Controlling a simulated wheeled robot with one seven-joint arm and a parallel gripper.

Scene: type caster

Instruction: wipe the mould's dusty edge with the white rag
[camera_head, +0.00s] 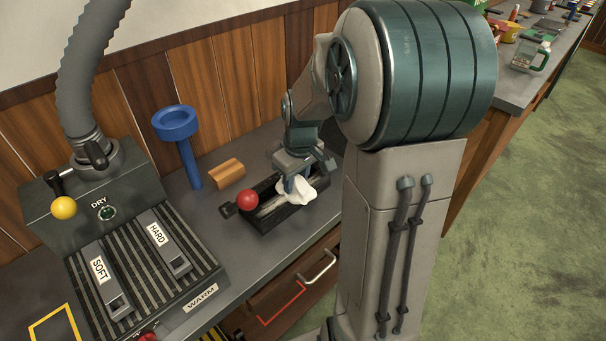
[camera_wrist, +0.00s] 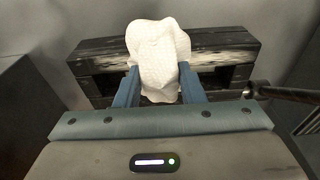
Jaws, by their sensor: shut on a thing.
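The white rag (camera_wrist: 158,55) is pinched between the two blue fingers of my gripper (camera_wrist: 159,88). In the head view the rag (camera_head: 296,191) hangs below my gripper (camera_head: 297,178), bunched over the black mould (camera_head: 290,216). In the wrist view the mould (camera_wrist: 95,60) lies crosswise behind the rag, with a pale dusty strip (camera_wrist: 225,55) along its edge to the right. The rag overlaps the middle of the mould; I cannot tell whether it touches. The rag hides part of the mould's edge.
A red ball knob (camera_head: 247,200) sits at the mould's left end. A blue stand with a round cup (camera_head: 177,125) and an orange-brown block (camera_head: 226,173) stand behind. The machine with SOFT and HARD switches (camera_head: 107,281) fills the left. Some bare grey bench (camera_head: 262,140) lies behind the mould.

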